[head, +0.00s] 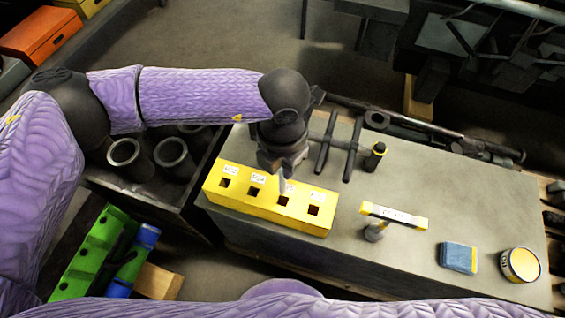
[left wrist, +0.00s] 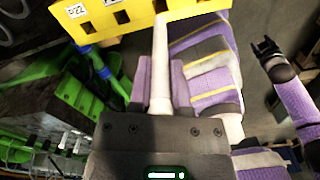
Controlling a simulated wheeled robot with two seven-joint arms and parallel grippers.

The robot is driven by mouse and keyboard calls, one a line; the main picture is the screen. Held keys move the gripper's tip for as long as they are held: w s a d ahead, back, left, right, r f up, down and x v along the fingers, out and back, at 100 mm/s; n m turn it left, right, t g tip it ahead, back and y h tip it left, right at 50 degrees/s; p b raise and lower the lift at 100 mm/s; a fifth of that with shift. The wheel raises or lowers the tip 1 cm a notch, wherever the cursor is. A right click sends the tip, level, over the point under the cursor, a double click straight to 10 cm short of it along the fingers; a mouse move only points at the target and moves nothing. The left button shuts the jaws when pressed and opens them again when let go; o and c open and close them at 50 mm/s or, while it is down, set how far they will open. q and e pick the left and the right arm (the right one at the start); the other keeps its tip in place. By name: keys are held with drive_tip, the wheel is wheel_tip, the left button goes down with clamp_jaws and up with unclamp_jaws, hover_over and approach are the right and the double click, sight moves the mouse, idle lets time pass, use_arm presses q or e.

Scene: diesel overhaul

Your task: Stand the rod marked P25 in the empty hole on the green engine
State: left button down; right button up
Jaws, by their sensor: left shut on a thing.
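My left gripper (head: 283,172) is over the yellow block (head: 268,204), which has a row of square holes with small white labels. In the left wrist view my left gripper (left wrist: 160,85) is shut on a pale, slim rod (left wrist: 160,50) that points toward the yellow block (left wrist: 110,14). No P25 mark can be read on it. The green engine (head: 88,258) lies low at the left, below the bench; it also shows in the left wrist view (left wrist: 85,88). Its empty hole cannot be made out. My right gripper (left wrist: 266,50) shows small at the right of the left wrist view.
A grey bench (head: 460,205) carries a yellow-topped tool (head: 395,214), a blue sponge (head: 458,257), a round tin (head: 520,265) and dark T-shaped tools. A dark crate with several grey cylinders (head: 127,158) stands left of the yellow block. A blue part (head: 143,243) adjoins the engine.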

use_arm(q)
wheel_tip(320, 180, up, 9)
drive_tip(key=p, duration=0.6)
drive_tip(key=shift+f, duration=0.3)
